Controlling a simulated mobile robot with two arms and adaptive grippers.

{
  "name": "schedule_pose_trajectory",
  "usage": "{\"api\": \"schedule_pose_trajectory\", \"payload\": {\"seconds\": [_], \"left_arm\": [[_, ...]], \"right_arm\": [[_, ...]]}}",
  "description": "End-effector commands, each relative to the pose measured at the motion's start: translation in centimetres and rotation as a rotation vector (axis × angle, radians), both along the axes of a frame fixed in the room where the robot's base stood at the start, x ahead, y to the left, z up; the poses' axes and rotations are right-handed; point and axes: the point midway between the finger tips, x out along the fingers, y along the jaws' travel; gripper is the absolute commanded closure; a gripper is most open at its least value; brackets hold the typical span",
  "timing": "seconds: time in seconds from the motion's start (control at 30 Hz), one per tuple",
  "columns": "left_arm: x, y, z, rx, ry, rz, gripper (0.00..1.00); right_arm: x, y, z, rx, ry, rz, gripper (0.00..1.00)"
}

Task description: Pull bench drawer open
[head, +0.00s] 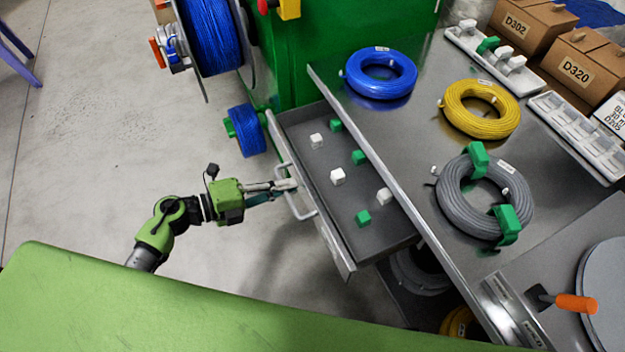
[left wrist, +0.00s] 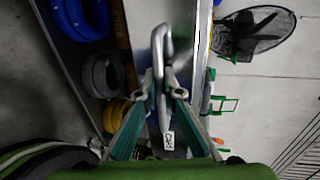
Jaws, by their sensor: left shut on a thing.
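The bench drawer (head: 350,255) stands pulled out from under the steel bench, with its inside showing. Several small white and green blocks lie on its floor. Its bar handle (head: 292,200) is on the drawer front, facing left. My left gripper (head: 290,186) is shut on the handle in the head view. In the left wrist view, the handle (left wrist: 158,62) runs between the two fingers of the left gripper (left wrist: 160,92). My right gripper is in neither view.
The steel bench top (head: 420,160) carries a blue coil (head: 380,75), a yellow coil (head: 480,108) and a grey coil (head: 455,205) with green clips. A green cabinet (head: 330,45) with blue cable reels stands behind. The floor left of the drawer is clear.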

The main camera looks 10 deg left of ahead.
Motion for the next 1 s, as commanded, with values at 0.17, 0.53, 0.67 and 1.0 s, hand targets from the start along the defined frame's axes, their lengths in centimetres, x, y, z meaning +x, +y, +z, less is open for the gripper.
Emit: {"api": "schedule_pose_trajectory", "payload": {"seconds": [0.17, 0.53, 0.67, 1.0], "left_arm": [[-2.2, 2.9, -0.1, 0.003, 0.004, -0.003, 1.0], [-4.0, 5.4, -0.1, 0.001, 0.0, -0.002, 1.0], [-4.1, 5.5, 0.0, 0.001, 0.0, -0.001, 1.0], [-4.1, 5.5, 0.0, 0.001, 0.001, -0.001, 0.86]], "right_arm": [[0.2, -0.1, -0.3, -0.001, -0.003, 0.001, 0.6], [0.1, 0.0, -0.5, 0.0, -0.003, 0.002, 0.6], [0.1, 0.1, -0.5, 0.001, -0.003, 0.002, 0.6], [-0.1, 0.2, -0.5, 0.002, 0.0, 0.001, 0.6]]}}
